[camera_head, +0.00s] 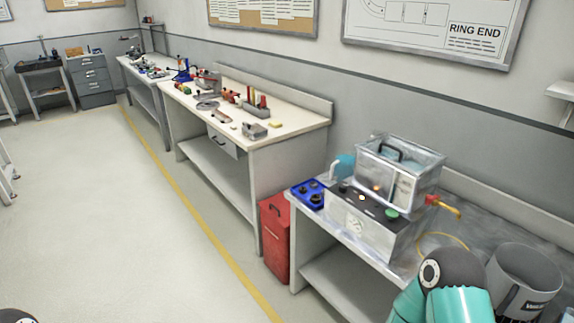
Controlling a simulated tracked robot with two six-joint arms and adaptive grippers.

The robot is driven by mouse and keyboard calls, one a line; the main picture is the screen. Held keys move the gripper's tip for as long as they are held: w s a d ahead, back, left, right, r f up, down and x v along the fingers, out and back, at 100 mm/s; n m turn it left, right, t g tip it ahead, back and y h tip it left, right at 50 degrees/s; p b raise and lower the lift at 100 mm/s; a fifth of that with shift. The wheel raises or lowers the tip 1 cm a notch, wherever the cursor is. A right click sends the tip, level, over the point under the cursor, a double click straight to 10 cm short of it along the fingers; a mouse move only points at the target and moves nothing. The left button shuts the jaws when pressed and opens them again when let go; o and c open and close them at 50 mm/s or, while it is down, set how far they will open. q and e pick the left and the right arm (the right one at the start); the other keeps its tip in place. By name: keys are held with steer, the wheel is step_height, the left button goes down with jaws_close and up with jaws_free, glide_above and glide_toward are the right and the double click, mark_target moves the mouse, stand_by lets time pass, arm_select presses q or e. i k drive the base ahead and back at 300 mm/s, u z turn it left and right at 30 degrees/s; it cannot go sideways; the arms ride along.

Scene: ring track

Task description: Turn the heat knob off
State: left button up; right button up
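A grey metal heating unit (378,232) stands on the metal-topped bench at the right, with a clear-sided metal box (402,172) on top. A pale round dial (355,222) is on its front face. Its sloped top edge carries small dark controls (343,188), an orange glow (376,188) and a green button or knob (392,213). Which control is the heat knob, and how it is set, is too small to tell. A teal and dark link of my arm shows at the bottom right, in front of the bench. Neither gripper is visible.
A grey labelled bucket (522,283) stands at the bench's right. A yellow-tipped red handle or valve (443,207) sticks out beside the unit. A blue tray (309,193) lies left of it. A red can (275,238) stands on the floor. The floor at left is clear.

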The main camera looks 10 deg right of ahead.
mark_target(343, 188)
steer(key=u, duration=0.05)
steer(key=i, duration=1.4)
steer(key=z, duration=0.5)
